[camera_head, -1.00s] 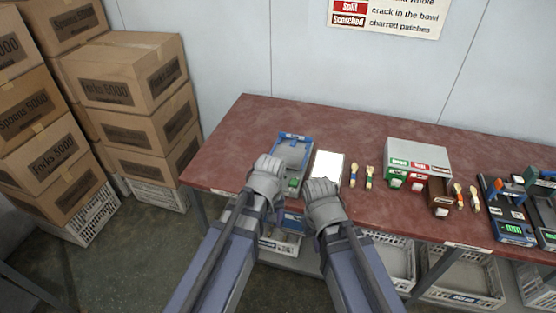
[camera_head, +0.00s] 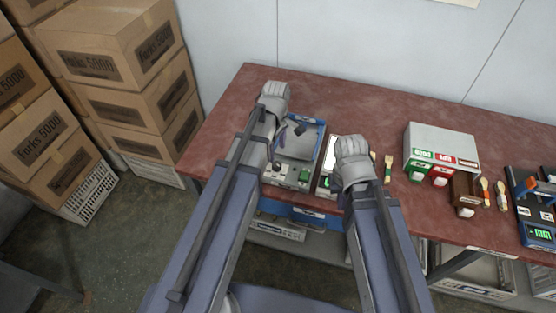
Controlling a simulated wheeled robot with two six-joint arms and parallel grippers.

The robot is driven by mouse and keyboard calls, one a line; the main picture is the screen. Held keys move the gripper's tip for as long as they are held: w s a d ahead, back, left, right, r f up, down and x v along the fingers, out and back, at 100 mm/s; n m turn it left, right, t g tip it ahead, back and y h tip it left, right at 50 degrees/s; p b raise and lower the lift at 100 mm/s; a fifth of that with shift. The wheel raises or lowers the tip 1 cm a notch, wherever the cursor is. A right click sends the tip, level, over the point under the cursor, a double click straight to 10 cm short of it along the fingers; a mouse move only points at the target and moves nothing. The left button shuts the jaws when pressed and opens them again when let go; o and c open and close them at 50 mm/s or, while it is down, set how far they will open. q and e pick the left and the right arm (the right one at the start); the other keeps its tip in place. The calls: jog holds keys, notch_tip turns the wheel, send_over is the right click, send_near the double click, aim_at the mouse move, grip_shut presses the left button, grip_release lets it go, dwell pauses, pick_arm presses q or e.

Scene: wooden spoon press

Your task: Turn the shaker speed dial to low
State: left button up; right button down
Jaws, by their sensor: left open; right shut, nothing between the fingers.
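The shaker (camera_head: 308,153) is a grey tray machine with a blue rim near the table's left end. Its front panel has a dark round knob (camera_head: 277,166), which looks like the speed dial, and a green button (camera_head: 303,176). The dial's setting is too small to read. My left gripper (camera_head: 289,132) is open above the shaker's left part, behind the knob and apart from it, partly hidden by its own wrist. My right gripper (camera_head: 354,178) is shut and empty beside the shaker's right side; its fingers are mostly hidden under its wrist.
A white-topped box (camera_head: 327,176) stands right of the shaker, partly behind my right arm. A grey sorting box (camera_head: 440,145) with green and red labels, wooden spoons (camera_head: 388,167) and a scale (camera_head: 538,234) stand further right. The red table (camera_head: 240,110) is clear at back left.

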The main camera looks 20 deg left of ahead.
aim_at(276, 164)
pick_arm(q)
jog(key=shift+f+b, duration=0.55)
jog(key=shift+f, duration=0.2)
notch_tip(276, 164, down, 6)
jog(key=b, duration=0.6)
jog(key=shift+f, duration=0.15)
jog(key=shift+c, duration=0.2)
grip_shut()
